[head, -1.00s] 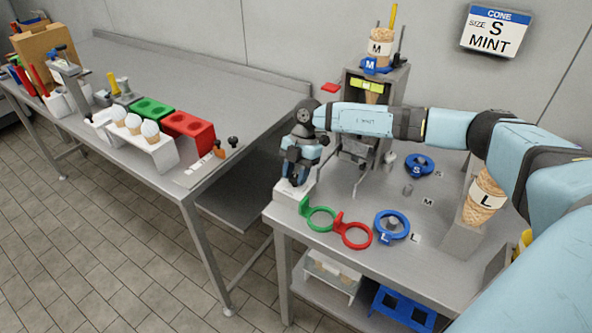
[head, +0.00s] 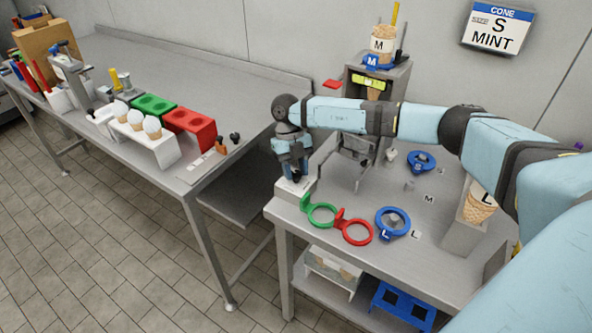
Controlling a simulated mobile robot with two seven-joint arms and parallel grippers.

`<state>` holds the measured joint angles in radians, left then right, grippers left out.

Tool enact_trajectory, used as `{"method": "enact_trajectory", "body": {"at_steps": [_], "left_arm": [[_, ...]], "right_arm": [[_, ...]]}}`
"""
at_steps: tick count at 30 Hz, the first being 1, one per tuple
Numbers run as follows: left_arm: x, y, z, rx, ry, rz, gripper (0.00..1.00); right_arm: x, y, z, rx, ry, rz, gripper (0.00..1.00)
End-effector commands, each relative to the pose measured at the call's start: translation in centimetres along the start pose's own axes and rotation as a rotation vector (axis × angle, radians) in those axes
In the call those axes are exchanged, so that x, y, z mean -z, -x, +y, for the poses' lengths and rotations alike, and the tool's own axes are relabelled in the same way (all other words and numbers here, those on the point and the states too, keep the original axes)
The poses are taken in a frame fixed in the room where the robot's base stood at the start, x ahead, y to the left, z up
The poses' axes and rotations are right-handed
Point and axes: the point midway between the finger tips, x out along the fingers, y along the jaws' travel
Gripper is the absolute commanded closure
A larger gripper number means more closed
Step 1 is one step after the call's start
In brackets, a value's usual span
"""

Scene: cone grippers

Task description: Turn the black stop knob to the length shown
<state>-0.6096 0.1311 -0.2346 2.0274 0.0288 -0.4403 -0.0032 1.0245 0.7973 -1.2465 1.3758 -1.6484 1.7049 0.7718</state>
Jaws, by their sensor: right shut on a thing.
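My right gripper (head: 296,174) points down at a pale block (head: 292,189) at the left corner of the right-hand table. It is shut on a small dark thing there, which appears to be the black stop knob; the fingers hide most of it, and its setting cannot be read. A wall sign (head: 497,30) reads cone, size S, mint. My left gripper is not in view.
A green ring (head: 309,207), a red ring (head: 344,231) and a blue L ring (head: 379,224) lie near the front edge. A grey stand (head: 398,82) is behind my arm. The left table (head: 215,78) holds white cones (head: 136,120) and red and green blocks.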

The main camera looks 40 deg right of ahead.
Motion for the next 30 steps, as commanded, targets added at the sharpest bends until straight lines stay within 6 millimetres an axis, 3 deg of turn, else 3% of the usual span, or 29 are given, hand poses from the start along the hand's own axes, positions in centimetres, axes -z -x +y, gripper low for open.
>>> {"method": "enact_trajectory", "body": {"at_steps": [30], "left_arm": [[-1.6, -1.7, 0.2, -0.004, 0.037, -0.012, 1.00]], "right_arm": [[0.1, 0.0, 0.4, 0.371, 0.890, -0.004, 0.88]]}}
